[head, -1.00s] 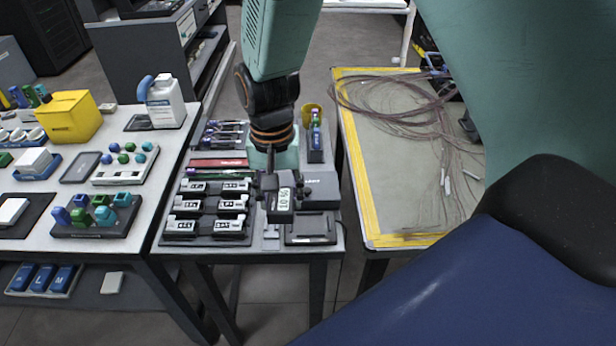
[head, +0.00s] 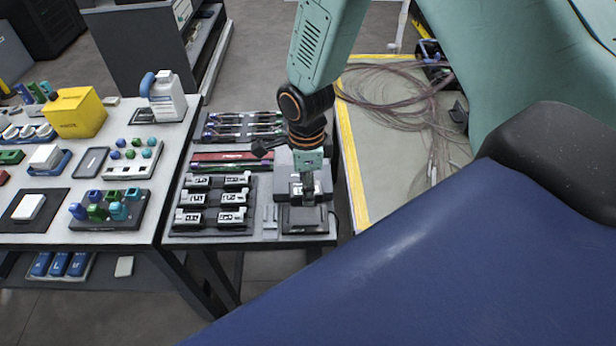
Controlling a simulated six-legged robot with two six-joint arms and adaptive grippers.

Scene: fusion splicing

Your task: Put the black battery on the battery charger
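My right gripper (head: 307,197) points down at the right end of the narrow middle table. It is shut on the black battery (head: 297,188), whose white label shows on both sides of the fingers. The black battery charger (head: 304,219) lies flat at the table's front right corner. The battery is at the charger's rear edge, just above or touching it; I cannot tell which. The fingers hide the battery's middle. My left gripper is not in view.
Several black devices with white labels stand in a rack (head: 212,215) left of the charger. A grey box (head: 284,180) stands close behind the battery. Screwdrivers (head: 240,130) lie farther back.

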